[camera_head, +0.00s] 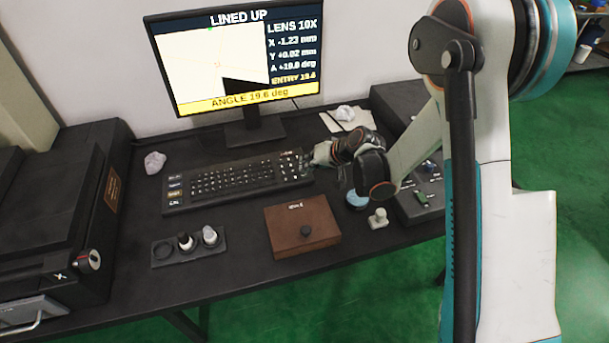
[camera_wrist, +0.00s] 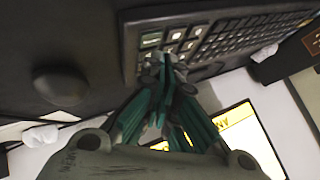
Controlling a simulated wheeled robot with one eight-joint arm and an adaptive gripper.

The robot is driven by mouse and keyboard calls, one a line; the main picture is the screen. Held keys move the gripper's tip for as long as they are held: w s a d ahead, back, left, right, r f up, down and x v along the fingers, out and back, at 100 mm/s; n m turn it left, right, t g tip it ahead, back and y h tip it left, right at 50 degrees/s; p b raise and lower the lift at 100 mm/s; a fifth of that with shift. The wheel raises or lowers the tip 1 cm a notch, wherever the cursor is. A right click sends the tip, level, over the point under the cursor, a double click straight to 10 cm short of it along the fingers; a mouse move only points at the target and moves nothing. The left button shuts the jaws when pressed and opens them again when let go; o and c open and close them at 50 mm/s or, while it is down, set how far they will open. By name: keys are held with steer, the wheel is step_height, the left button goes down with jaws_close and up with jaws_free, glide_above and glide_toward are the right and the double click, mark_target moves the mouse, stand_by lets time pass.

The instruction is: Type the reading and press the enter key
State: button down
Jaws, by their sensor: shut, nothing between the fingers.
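The black keyboard (camera_head: 235,182) lies on the dark bench in front of the monitor (camera_head: 235,60). The screen says LINED UP, and its yellow bar reads ANGLE 19.6 deg. An ENTRY line above the bar appears to read 19.6. My gripper (camera_head: 308,163) is at the keyboard's right end, over the number-pad keys, partly hidden by my arm. In the wrist view my gripper (camera_wrist: 162,60) is shut and empty, its teal fingertips at the lighter keys at the end of the keyboard (camera_wrist: 215,42). Contact with a key cannot be told. The fingertips cover some keys.
Crumpled paper (camera_head: 154,162) lies left of the keyboard. A control box (camera_head: 418,200) and a pale stamp-like piece (camera_head: 378,218) stand right.

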mark_target(307, 174)
steer(key=shift+f, duration=0.1)
steer(key=shift+f, duration=0.3)
steer(key=shift+f, duration=0.35)
stand_by(0.8)
steer(key=shift+r, duration=0.1)
steer(key=shift+r+p, duration=0.35)
steer(key=shift+r, duration=0.3)
steer(key=shift+r, duration=0.1)
steer(key=shift+r+p, duration=1.4)
steer(key=shift+r, duration=1.05)
